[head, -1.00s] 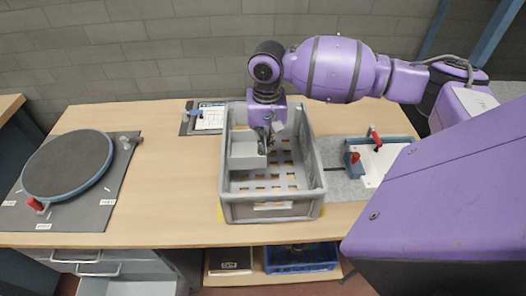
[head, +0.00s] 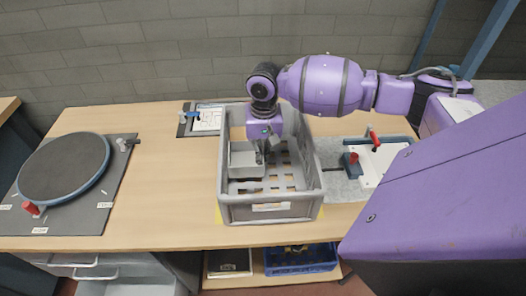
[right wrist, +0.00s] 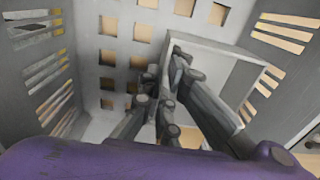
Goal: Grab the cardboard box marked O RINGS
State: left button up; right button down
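A light grey open-topped box (head: 247,159) stands in the left part of a grey crate (head: 271,211) on the table. No O RINGS marking is readable on it. My right gripper (head: 262,150) points down inside the crate, at the right wall of this box. In the right wrist view, the gripper's fingers (right wrist: 168,78) are close together at the wall of the box (right wrist: 225,52). I cannot tell whether they are closed on that wall. My left gripper is not in view.
A round dark turntable (head: 64,167) lies at the left. A framed sheet (head: 208,119) lies behind the crate. A fixture with red handles (head: 378,160) is at the right. Below are a blue bin (head: 300,259) and a labelled box (head: 229,264).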

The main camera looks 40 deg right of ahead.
jog(key=shift+f, duration=0.2)
jog(key=c, duration=2)
grip_release()
jog(key=shift+r, duration=0.1)
